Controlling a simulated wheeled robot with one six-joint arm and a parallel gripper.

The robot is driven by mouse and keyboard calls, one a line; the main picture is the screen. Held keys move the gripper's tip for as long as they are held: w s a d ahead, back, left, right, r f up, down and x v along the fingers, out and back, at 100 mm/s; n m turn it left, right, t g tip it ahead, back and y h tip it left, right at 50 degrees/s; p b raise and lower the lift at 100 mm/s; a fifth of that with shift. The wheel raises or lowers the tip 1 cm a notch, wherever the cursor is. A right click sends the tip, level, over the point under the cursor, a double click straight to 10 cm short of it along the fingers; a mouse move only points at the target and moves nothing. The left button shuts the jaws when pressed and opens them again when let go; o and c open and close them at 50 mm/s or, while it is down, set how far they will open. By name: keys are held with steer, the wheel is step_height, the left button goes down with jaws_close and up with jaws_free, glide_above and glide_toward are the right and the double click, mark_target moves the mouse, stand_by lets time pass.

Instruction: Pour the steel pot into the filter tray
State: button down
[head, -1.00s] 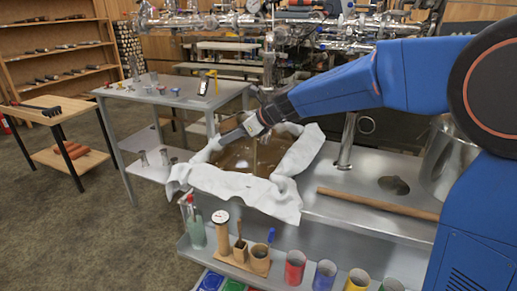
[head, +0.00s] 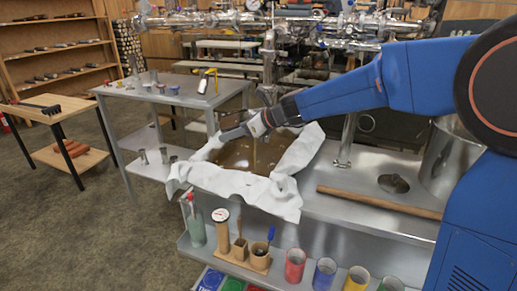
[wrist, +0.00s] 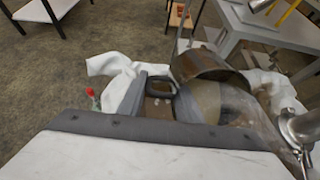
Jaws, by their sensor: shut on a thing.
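The filter tray (head: 246,187) is lined with a crumpled white cloth and holds brown liquid (head: 240,157). My gripper (head: 228,135) is over its far left part. In the wrist view my gripper (wrist: 160,88) is shut on the dark handle of the steel pot (wrist: 203,65). The pot is a round metal vessel and looks tilted, with its wall brownish from reflections. The pot is hard to make out in the head view. A thin pale streak hangs below my wrist over the tray; I cannot tell if it is poured liquid.
A large steel vessel (head: 452,160) and a wooden rod (head: 375,201) are on the metal counter at right. Pipes and valves (head: 270,60) stand behind the tray. A front shelf holds a bottle (head: 195,226) and coloured cups (head: 325,273). A grey table (head: 170,92) stands behind left.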

steer(key=shift+d+r+t+y+p, duration=0.15)
steer(key=shift+r+t+y+p, duration=0.15)
steer(key=shift+y+p, duration=0.15)
stand_by(0.4)
steer(key=shift+s+d+r+t+y+p, duration=0.15)
steer(key=shift+s+d+y+p, duration=0.1)
steer(key=shift+d+y, duration=0.2)
steer(key=shift+s+d+r+t+y+p, duration=0.15)
steer(key=shift+d+y+p, duration=0.1)
steer(key=shift+d+y, duration=0.15)
stand_by(0.5)
steer(key=shift+s+d+r+t+y+p, duration=0.1)
steer(key=shift+d+r+t+y+p, duration=0.2)
steer(key=shift+y, duration=0.4)
steer(key=shift+s+d+r+t+y+p, duration=0.1)
steer(key=shift+d+r+t+y+p, duration=0.1)
steer(key=shift+y+p, duration=0.35)
stand_by(1.0)
steer(key=shift+a, duration=0.1)
steer(key=shift+w+a+f+g+h, duration=0.1)
steer(key=shift+a+f+g+h, duration=0.15)
steer(key=shift+h, duration=0.3)
steer(key=shift+w+a+f+g+h, duration=0.1)
steer(key=shift+a+f+g+h, duration=0.05)
steer(key=shift+a+g+h, duration=0.3)
steer(key=shift+w+a+f+h, duration=0.1)
steer(key=shift+a+f+h, duration=0.25)
steer(key=shift+h, duration=0.3)
steer(key=shift+a, duration=0.15)
